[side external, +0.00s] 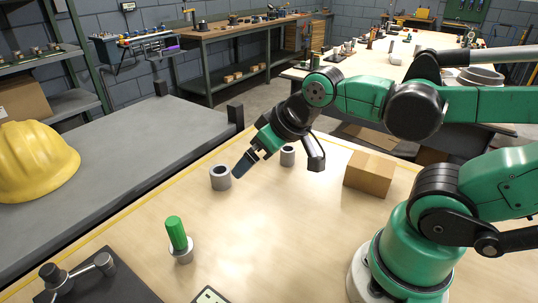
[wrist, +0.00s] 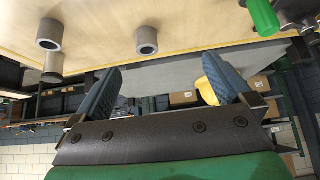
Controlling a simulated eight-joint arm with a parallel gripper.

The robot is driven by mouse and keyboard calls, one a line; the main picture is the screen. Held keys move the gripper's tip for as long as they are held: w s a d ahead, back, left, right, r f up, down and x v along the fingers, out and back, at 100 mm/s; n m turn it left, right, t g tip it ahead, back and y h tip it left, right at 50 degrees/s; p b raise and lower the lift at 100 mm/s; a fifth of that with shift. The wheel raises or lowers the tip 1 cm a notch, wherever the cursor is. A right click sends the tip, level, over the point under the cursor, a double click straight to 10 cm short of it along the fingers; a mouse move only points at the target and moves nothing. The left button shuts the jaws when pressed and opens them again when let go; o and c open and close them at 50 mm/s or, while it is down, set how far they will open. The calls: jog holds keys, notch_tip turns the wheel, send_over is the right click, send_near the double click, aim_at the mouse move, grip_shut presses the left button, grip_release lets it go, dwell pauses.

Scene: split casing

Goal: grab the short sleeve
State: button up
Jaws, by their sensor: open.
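In the side view, one grey hollow sleeve (side external: 221,178) stands upright on the wooden table, just left of my gripper's tips. A second grey sleeve (side external: 287,156) stands farther back, to the right of the tips. In the wrist view, a grey sleeve (wrist: 147,36) is at the upper middle and another grey sleeve (wrist: 49,28) is at the upper left. I cannot tell for sure which is the short one. My gripper (side external: 243,166) is tilted down above the table; its blue fingers (wrist: 165,84) are apart, with no sleeve between them.
A green rod (side external: 176,233) stands in a grey collar (side external: 183,254) at the front left. A cardboard box (side external: 368,174) sits to the right. A dark plate with a black handle (side external: 85,285) is at the front-left corner. The table's middle is clear. A yellow helmet (side external: 35,160) lies beyond.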

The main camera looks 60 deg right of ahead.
jog(key=w+m+g+y, duration=0.2)
jog(key=w+m+y, duration=0.1)
jog(key=w+m, duration=0.4)
jog(key=m+g+y, duration=0.1)
jog(key=m+y, duration=0.2)
jog(key=m, duration=0.3)
send_over(214, 179)
jog(key=s, duration=0.3)
notch_tip(214, 179, down, 2)
jog(key=w+d+f+m+y, duration=0.2)
jog(key=f+m, duration=0.1)
jog(key=w+d+f+m+y, duration=0.1)
jog(key=shift+f+m+y, duration=0.3)
jog(key=shift+y, duration=0.1)
jog(key=d+f+m+y, duration=0.1)
jog(key=f+m+y, duration=0.1)
jog(key=f, duration=0.1)
jog(key=d+f+m+y, duration=0.1)
jog(key=f, duration=0.1)
jog(key=shift+s+d+m, duration=0.3)
jog(key=shift+d, duration=0.05)
jog(key=shift+a+f, duration=0.1)
jog(key=shift+x, duration=2.65)
grip_shut()
